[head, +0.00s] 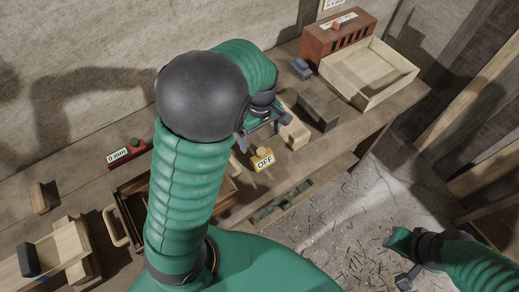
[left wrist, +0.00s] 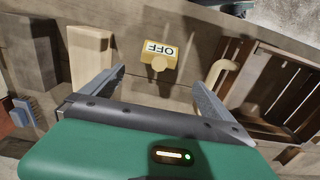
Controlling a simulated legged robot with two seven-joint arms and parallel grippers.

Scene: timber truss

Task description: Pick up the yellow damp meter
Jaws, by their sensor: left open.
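The yellow damp meter (head: 263,160), a small yellow block marked OFF, sits on the timber bench near its front edge. In the left wrist view the meter (left wrist: 159,51) lies just beyond and between my fingertips, its round knob toward me. My left gripper (head: 263,131) is open and empty behind the meter in the head view; the wrist view shows its two fingers (left wrist: 168,72) spread apart, with no visible contact. My right gripper (head: 405,281) is low at the right, over the floor, partly cut off; its jaws are unclear.
Pale and dark wood blocks (head: 318,110) stand right of the meter. An open wooden crate (left wrist: 265,88) is close by on its other side. A red-brown box (head: 338,38) and pale tray (head: 368,75) are at the far right. A red gauge (head: 127,154) lies left.

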